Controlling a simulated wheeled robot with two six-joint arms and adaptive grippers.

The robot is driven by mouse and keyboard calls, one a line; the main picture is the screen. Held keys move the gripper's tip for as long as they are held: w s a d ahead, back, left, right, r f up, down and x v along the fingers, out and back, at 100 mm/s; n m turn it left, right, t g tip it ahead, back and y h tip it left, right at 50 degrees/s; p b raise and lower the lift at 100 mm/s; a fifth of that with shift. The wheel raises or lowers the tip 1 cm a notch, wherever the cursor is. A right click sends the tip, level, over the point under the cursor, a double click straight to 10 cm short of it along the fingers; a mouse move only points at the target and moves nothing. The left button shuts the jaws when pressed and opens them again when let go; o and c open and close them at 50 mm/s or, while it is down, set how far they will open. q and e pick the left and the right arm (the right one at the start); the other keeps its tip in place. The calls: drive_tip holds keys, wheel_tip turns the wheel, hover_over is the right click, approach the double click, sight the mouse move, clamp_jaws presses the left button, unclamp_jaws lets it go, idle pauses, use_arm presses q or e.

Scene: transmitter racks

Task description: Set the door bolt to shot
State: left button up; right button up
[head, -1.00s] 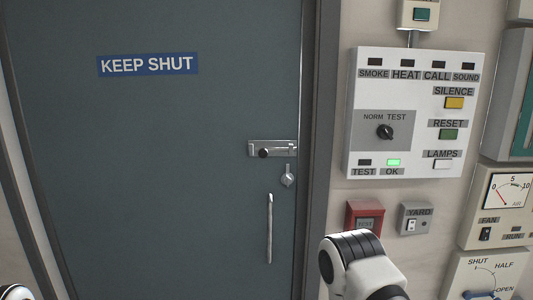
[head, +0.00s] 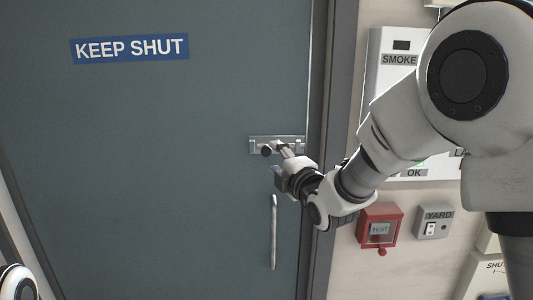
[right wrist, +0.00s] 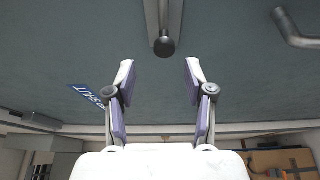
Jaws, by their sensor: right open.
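The door bolt (head: 292,138) is a small metal slide on a plate near the right edge of the grey-green door. Its dark round knob (head: 266,150) sits toward the left part of the plate; the right wrist view shows the knob (right wrist: 164,46) ahead of the fingers. My right gripper (head: 278,160) is at the bolt, just below and right of the knob. In the right wrist view its two fingers (right wrist: 159,72) are spread with nothing between them, and the knob lies just beyond their tips. My left gripper is out of view.
A vertical door handle (head: 273,232) stands below the bolt; it also shows in the right wrist view (right wrist: 295,30). The red test box (head: 380,226) and the YARD switch box (head: 433,222) are right of the door frame. My right arm hides much of the alarm panel (head: 384,85).

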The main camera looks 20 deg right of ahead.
drive_tip(key=w, duration=0.2)
drive_tip(key=w+p, duration=0.1)
drive_tip(key=w, duration=0.1)
drive_tip(key=w+p, duration=0.1)
drive_tip(key=w, duration=0.2)
drive_tip(key=shift+a+f, duration=0.25)
drive_tip(key=shift+a, duration=0.05)
drive_tip(key=shift+s, duration=0.25)
drive_tip(key=shift+w, duration=0.1)
clamp_jaws()
drive_tip(key=shift+d+f, duration=0.1)
drive_tip(key=shift+d, duration=0.05)
drive_tip(key=d, duration=0.1)
drive_tip(key=s+d+b, duration=0.1)
drive_tip(key=d, duration=0.1)
drive_tip(key=shift+c, duration=1.5)
unclamp_jaws()
drive_tip(key=shift+a, duration=0.1)
drive_tip(key=o, duration=0.3)
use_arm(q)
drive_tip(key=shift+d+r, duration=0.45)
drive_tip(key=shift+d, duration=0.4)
use_arm(e)
approach(269, 153)
drive_tip(key=s+d, duration=0.1)
drive_tip(key=d, duration=0.1)
drive_tip(key=s+d, duration=0.1)
drive_tip(key=shift+s+d, duration=0.1)
drive_tip(key=shift+d, duration=0.3)
